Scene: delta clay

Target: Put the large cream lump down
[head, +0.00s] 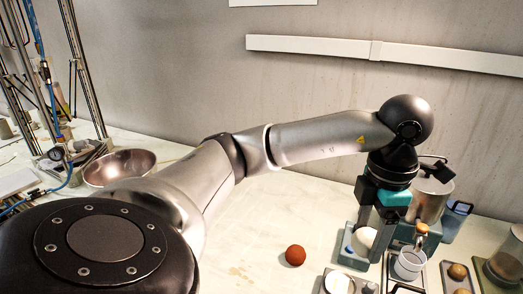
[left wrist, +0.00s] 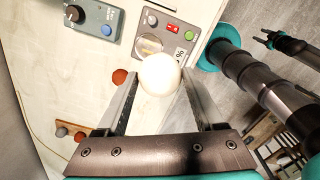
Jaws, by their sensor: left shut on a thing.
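The large cream lump (head: 363,241) is round, smooth and pale. My left gripper (head: 373,242) points down at the right of the table, shut on the lump. In the left wrist view the lump (left wrist: 160,74) sits between the two finger ends of this gripper (left wrist: 160,84). It hides part of a grey panel with a dial, a red switch and a green button (left wrist: 167,35). I cannot tell whether the lump touches anything beneath it.
A red-brown ball (head: 295,255) lies left of the gripper on pale table. A clear jug (head: 409,264), a metal canister (head: 431,196) and a blue container (head: 454,219) crowd the right. A metal bowl (head: 119,167) stands at the left.

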